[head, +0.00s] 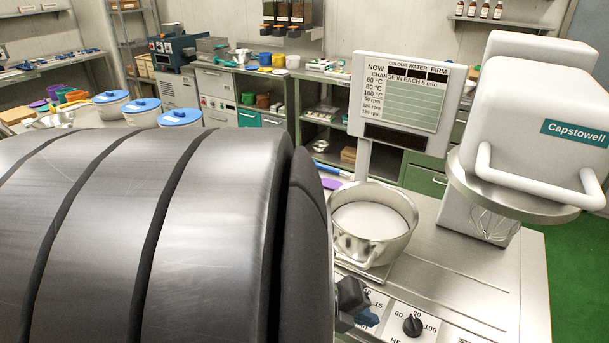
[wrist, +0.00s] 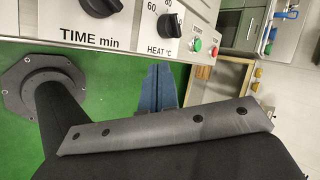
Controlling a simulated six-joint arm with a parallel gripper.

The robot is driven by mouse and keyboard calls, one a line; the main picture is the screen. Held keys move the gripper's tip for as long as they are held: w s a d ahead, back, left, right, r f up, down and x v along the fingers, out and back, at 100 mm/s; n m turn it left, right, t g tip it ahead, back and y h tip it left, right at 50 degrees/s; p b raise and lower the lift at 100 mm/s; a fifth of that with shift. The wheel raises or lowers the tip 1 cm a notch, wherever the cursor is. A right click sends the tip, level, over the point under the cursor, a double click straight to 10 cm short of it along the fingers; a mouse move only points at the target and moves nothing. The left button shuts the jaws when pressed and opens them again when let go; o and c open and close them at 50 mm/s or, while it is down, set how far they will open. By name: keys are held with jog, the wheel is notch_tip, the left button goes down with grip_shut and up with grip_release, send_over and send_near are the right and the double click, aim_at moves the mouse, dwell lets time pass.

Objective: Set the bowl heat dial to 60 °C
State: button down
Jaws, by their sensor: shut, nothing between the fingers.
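The heat dial (head: 413,326) is a black knob on the kettle's white front panel, with 60, 80 and 100 marked around it. It also shows in the wrist view (wrist: 169,26), above the label HEAT °C. Its exact setting is too small to read surely. My gripper (head: 368,318) has blue fingers, shut and empty, left of the heat dial in the head view. In the wrist view the blue fingers (wrist: 162,72) show just below the panel edge, apart from the knob. The steel bowl (head: 372,235) holds white contents.
The time dial (wrist: 100,6) is left of the heat dial, with green (wrist: 197,45) and red (wrist: 214,51) buttons to its right. A mixer head (head: 540,115) with a whisk overhangs the steel table. A display board (head: 405,95) stands behind the bowl. My dark arm fills the left foreground.

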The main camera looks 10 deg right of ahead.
jog(key=v, duration=0.4)
send_near(414, 331)
jog(key=f, duration=0.2)
jog(key=d+f, duration=0.1)
jog(key=f, duration=0.1)
jog(key=shift+s+d, duration=0.15)
jog(key=shift+d, duration=0.05)
jog(key=shift+s+d, duration=0.25)
jog(key=shift+d, duration=1.2)
jog(key=shift+d, duration=0.1)
jog(key=shift+s+d, duration=0.6)
jog(key=shift+s, duration=0.05)
jog(key=shift+w, duration=0.15)
